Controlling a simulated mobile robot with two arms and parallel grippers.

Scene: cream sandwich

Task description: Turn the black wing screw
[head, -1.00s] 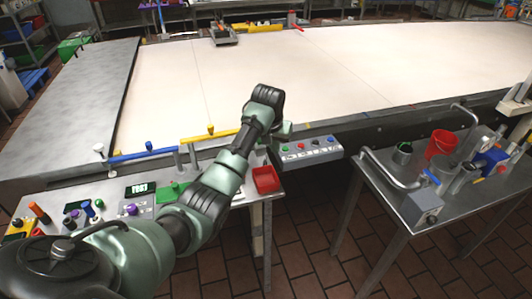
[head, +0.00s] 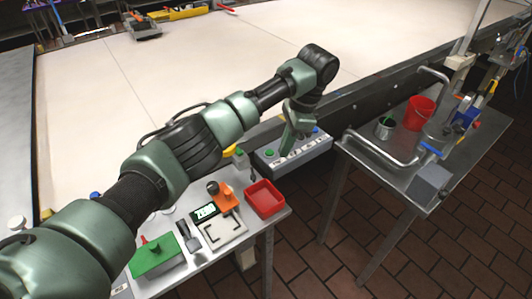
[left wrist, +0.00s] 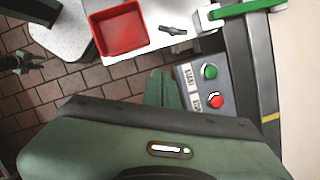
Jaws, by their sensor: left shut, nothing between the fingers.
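I cannot make out the black wing screw for certain. A small dark grey piece (left wrist: 172,30) lies on the white tabletop beside the red tray in the left wrist view. My left gripper (head: 289,150) points down, shut and empty, over the grey button panel (head: 310,151). In the left wrist view its green fingers (left wrist: 163,90) are beside the panel's edge, near the green START button (left wrist: 209,72) and a red button (left wrist: 215,101). I cannot tell whether they touch it. A dark claw-like part (left wrist: 22,60), perhaps my right gripper, shows at the left of that view.
A red tray (head: 264,198) sits on the near table, with an orange tool (head: 226,196) and green box (head: 157,257) to its left. A metal table (head: 372,157) with pipes and a red bucket (head: 419,113) stands right. Open floor lies between; the wide pale belt stretches behind.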

